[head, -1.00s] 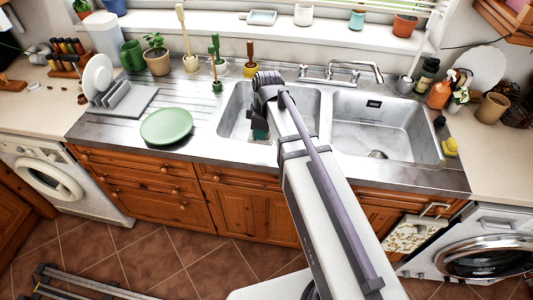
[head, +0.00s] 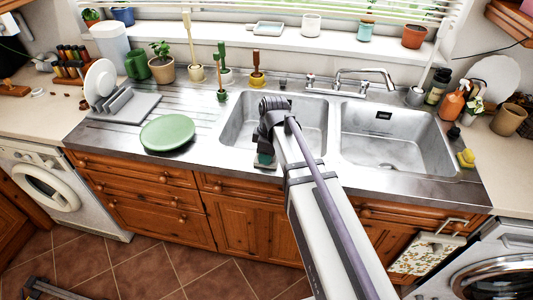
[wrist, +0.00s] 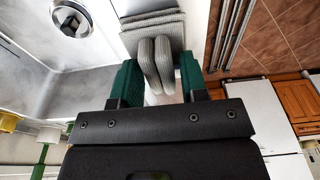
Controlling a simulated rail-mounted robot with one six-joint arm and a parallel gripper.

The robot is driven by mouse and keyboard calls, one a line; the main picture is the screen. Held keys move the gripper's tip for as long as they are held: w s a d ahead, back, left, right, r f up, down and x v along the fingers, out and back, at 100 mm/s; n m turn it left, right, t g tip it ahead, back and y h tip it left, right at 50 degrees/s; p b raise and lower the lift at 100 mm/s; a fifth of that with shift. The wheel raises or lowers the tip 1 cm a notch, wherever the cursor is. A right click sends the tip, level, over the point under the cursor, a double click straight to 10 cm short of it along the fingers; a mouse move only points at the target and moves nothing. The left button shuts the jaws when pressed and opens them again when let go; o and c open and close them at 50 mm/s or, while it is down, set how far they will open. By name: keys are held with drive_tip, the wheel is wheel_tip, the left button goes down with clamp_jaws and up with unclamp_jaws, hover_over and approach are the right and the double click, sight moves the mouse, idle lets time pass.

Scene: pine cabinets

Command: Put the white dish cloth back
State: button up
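My gripper (head: 265,158) is low over the front rim of the left sink basin, seen from above in the head view. In the wrist view its green fingers (wrist: 160,80) are apart with a visible gap between them. A pale grey-white folded cloth (wrist: 153,31) lies just beyond the fingertips on the counter strip by the basin. Two of its rounded folds stand up in line with the gap. I see no clear grip on it. In the head view my arm hides the cloth.
A double sink (head: 397,142) is set in the steel counter. A green plate (head: 167,133) and a dish rack (head: 125,106) stand left. A patterned towel (head: 424,254) hangs from a bar at the lower right.

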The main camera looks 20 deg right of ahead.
drive_tip(key=shift+o, duration=1)
wheel_tip(320, 180, up, 12)
drive_tip(key=d+p, duration=0.1)
drive_tip(key=p, duration=1.1)
drive_tip(key=shift+s+d+r, duration=0.15)
drive_tip(key=shift+s, duration=0.2)
drive_tip(key=s+a+m+h, duration=0.1)
drive_tip(key=s+m, duration=1.1)
drive_tip(key=shift+s+m+g, duration=0.3)
drive_tip(key=shift+m, duration=0.1)
